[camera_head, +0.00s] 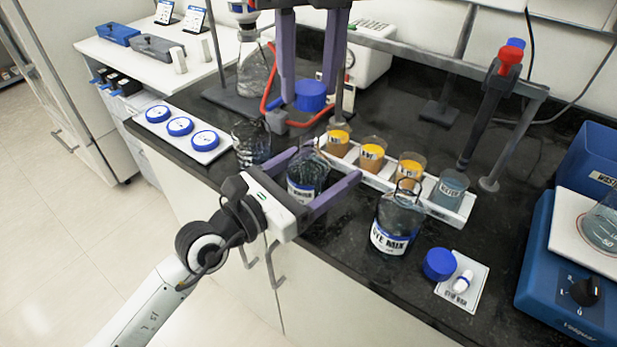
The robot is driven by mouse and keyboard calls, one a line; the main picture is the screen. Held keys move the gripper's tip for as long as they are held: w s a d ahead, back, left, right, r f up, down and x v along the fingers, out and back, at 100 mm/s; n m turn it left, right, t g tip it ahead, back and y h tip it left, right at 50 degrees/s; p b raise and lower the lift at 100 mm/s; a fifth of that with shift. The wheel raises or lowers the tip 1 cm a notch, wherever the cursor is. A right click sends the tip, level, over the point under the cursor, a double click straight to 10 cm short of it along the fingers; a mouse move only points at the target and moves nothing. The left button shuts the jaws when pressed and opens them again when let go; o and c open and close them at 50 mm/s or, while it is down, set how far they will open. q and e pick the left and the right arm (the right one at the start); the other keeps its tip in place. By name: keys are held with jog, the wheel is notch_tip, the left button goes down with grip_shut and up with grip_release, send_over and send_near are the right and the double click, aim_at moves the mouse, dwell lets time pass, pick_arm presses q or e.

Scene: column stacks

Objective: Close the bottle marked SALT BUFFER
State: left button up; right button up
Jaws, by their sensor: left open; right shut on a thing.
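A clear glass bottle (305,190) with a blue and white label stands on the dark bench, its neck uncapped; the label is partly hidden and its words are hard to read. My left gripper (328,166) is open, with its purple fingers on either side of this bottle. My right gripper (309,94) comes down from the top and is shut on a blue cap (311,104), held behind and above the bottle. A second bottle (394,215), marked DYE MIX, stands uncapped to the right. Another blue cap (439,264) lies near the front edge.
A white rack (452,208) with several beakers runs close behind the bottles. A blue stirrer (565,290) stands far right, and a metal stand frame crosses behind.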

pick_arm(q)
jog(key=shift+w+d, duration=0.1)
jog(key=shift+c, duration=0.4)
jog(key=c, duration=1.5)
pick_arm(e)
send_over(308, 139)
jog(key=shift+s+f, duration=0.15)
jog(key=shift+f, duration=2.3)
jog(key=shift+f, duration=0.9)
jog(key=shift+f, duration=0.6)
